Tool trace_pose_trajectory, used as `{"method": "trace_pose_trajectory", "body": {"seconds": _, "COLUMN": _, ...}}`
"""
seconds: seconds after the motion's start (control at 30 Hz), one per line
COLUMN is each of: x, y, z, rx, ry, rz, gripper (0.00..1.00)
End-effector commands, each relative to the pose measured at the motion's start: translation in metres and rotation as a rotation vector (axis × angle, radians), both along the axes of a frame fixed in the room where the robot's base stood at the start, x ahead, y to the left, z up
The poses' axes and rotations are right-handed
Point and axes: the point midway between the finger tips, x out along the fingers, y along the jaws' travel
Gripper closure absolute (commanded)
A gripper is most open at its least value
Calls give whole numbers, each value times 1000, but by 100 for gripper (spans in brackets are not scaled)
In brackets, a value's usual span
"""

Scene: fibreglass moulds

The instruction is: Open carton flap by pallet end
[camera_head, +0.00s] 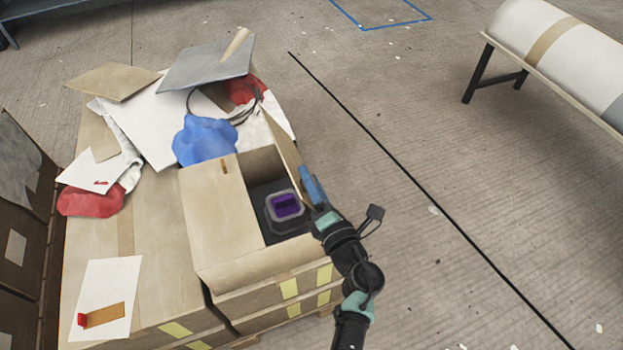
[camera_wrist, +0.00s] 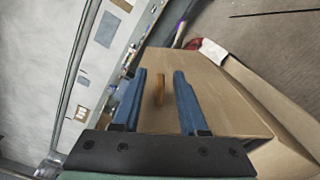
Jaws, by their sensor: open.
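An open-topped cardboard carton (camera_head: 222,273) sits at the right end of the loaded pallet. One flap (camera_head: 208,215) lies out to the left, with a small brown tab (camera_head: 224,167) on it. Another flap (camera_head: 284,150) stands tilted up on the right side. Inside is a dark grey container with a purple interior (camera_head: 286,206). My gripper (camera_head: 308,178) is open beside the right flap. In the wrist view its blue fingers (camera_wrist: 163,75) stand either side of a brown tab (camera_wrist: 159,92) on a cardboard panel (camera_wrist: 205,75). I cannot tell whether they touch it.
A blue cloth bundle (camera_head: 204,139), a grey board (camera_head: 207,65) and white sheets clutter the back of the pallet. A white card (camera_head: 108,290) lies at front left. More cartons (camera_head: 20,230) stand at the left edge.

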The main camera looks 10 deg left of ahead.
Motion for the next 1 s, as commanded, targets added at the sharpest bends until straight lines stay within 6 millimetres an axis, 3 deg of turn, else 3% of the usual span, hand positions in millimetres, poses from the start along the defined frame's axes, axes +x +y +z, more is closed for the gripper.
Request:
{"method": "trace_pose_trajectory", "body": {"seconds": 0.17, "x": -19, "y": -14, "z": 1, "rx": -1, "ry": 1, "rz": -4, "gripper": 57}}
{"method": "trace_pose_trajectory", "body": {"seconds": 0.6, "x": -93, "y": -63, "z": -1, "rx": 0, "ry": 2, "rz": -3, "gripper": 57}}
{"method": "trace_pose_trajectory", "body": {"seconds": 1.0, "x": -106, "y": -72, "z": 0, "rx": 0, "ry": 0, "rz": -1, "gripper": 57}}
